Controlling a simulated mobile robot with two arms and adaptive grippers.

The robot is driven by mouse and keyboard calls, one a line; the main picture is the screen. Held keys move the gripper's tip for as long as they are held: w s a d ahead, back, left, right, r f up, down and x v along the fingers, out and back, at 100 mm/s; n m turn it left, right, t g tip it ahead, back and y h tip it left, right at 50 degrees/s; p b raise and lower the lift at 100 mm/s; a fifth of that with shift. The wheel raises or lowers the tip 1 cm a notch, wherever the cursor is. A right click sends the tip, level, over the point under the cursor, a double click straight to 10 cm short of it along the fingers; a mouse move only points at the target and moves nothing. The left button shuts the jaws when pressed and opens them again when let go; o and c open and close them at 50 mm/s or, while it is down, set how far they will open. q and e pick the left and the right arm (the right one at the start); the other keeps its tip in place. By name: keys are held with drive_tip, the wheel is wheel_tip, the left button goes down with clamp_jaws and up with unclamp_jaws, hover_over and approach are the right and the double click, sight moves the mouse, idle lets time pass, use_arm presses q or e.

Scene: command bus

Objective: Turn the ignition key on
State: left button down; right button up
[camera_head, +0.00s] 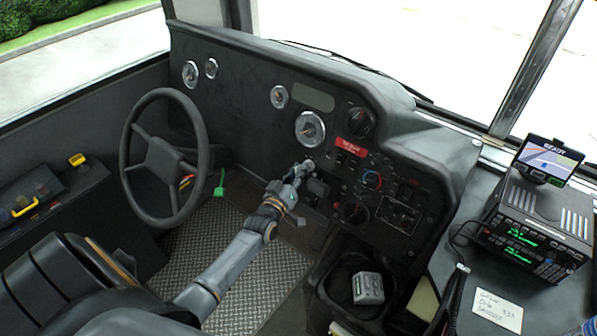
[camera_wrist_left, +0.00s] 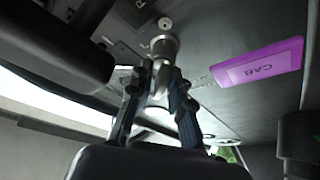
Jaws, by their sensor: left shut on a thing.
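My left gripper (camera_head: 303,168) reaches the dashboard below the large round gauge. In the left wrist view its two fingers (camera_wrist_left: 160,84) are closed together just in front of a metal ignition cylinder (camera_wrist_left: 164,46) on the dark panel. They are shut on the ignition key, which is mostly hidden between the fingertips. How far the key is turned cannot be told. My right gripper is not in view.
The steering wheel (camera_head: 168,157) stands left of my arm. Knobs and switches crowd the dashboard (camera_head: 238,93) to the right of my gripper. A radio unit (camera_head: 535,222) stands at the far right. A purple label marked CAB (camera_wrist_left: 262,70) is beside the cylinder.

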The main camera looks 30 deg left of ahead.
use_arm(q)
drive_tip(key=m+h+b, duration=0.1)
drive_tip(key=m, duration=0.1)
drive_tip(key=m+h+b, duration=0.1)
drive_tip(key=m, duration=0.1)
drive_tip(key=shift+f+m+t, duration=0.2)
drive_tip(key=shift+m+t, duration=0.1)
drive_tip(key=m+h+b, duration=0.1)
drive_tip(key=m, duration=0.2)
drive_tip(key=m+h, duration=0.2)
drive_tip(key=m, duration=0.1)
drive_tip(key=shift+b, duration=0.4)
drive_tip(key=m+h, duration=0.1)
drive_tip(key=m, duration=0.2)
drive_tip(key=shift+a+r+h, duration=0.1)
drive_tip(key=shift+h, duration=0.3)
drive_tip(key=shift+m+g+h, duration=0.5)
drive_tip(key=shift+m+g, duration=0.2)
drive_tip(key=shift+m, duration=1.5)
drive_tip(key=c, duration=1.5)
unclamp_jaws()
